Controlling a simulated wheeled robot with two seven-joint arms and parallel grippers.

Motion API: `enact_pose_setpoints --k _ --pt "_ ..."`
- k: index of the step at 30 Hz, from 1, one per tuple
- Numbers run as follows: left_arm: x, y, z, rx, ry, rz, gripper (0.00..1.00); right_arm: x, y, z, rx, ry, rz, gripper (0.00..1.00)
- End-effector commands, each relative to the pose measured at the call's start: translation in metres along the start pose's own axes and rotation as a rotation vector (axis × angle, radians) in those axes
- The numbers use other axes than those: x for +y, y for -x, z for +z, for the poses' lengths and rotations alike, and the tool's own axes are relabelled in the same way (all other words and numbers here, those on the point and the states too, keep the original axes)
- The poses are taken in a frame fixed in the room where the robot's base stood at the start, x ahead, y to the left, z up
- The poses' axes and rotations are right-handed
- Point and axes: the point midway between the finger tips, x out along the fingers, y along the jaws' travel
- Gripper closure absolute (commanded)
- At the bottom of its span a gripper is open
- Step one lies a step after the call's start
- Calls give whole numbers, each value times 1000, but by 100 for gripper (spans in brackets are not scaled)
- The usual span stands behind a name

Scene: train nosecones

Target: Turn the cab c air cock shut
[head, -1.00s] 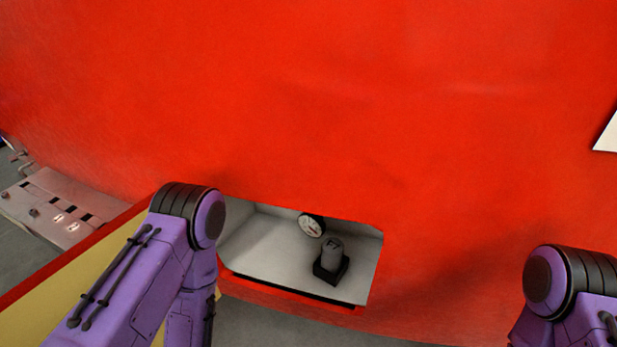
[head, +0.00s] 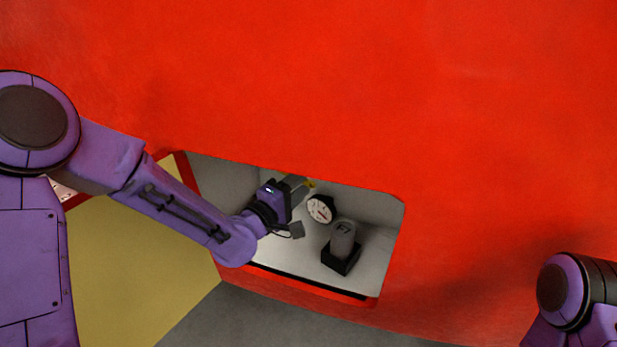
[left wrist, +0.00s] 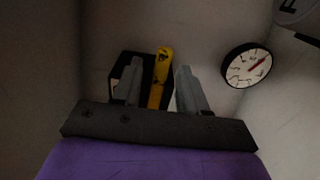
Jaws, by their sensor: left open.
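The air cock has a yellow handle (left wrist: 160,75) on a dark block (left wrist: 126,72) inside the recess. In the left wrist view the handle points up, slightly tilted. My left gripper (left wrist: 157,84) is open, with one grey finger on each side of the handle and visible gaps; I cannot tell the depth between them.
The recess (head: 372,213) is a pale box in the red nosecone (head: 450,110). A round white gauge (head: 320,209) and a grey cylinder on a black base (head: 341,254) stand right of my gripper. A yellow panel (head: 150,262) with a red edge is at left.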

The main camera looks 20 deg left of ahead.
Motion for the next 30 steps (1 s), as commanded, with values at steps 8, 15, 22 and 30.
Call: enact_pose_setpoints --k 8,15,22,30 --pt "0 -34 0 1 -1 -1 57 0 4 -2 0 0 0 57" --pt "-1 -35 0 1 -1 -2 57 0 4 -1 0 0 0 57" --pt "-1 -34 0 1 -1 -2 100 0 4 -2 0 0 0 57" --pt "-4 -39 -3 4 -28 -2 100 0 1 0 0 0 0 57"
